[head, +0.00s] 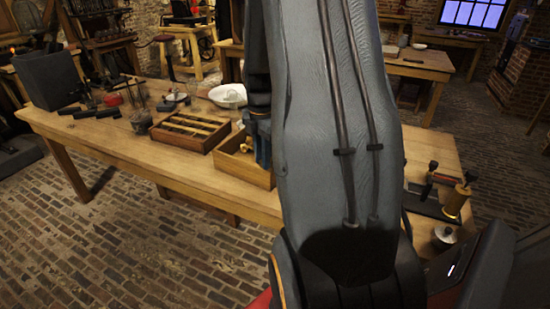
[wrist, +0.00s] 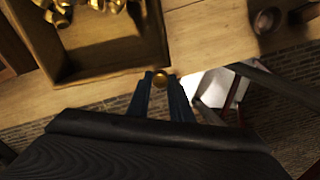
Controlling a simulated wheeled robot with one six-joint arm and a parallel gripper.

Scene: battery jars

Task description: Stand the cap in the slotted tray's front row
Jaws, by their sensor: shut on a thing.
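A small brass cap (wrist: 160,80) is pinched between the blue fingertips of my gripper (wrist: 159,77) in the wrist view. It is held just off the near edge of a wooden box, and most of it is hidden by the fingers. In the head view my gripper (head: 262,140) is at the box's right side, partly hidden by my arm, and the held cap cannot be made out. The slotted tray (head: 181,147) lies on the bench left of the box, with dark slots in rows. Its front row looks empty from here.
The open wooden box (head: 238,170) holds several brass pieces (wrist: 97,5) at its far end. Jars, a white bowl (head: 228,95) and dark blocks (head: 97,112) stand behind and left of the tray. A brass cylinder (head: 458,198) stands at the bench's right end.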

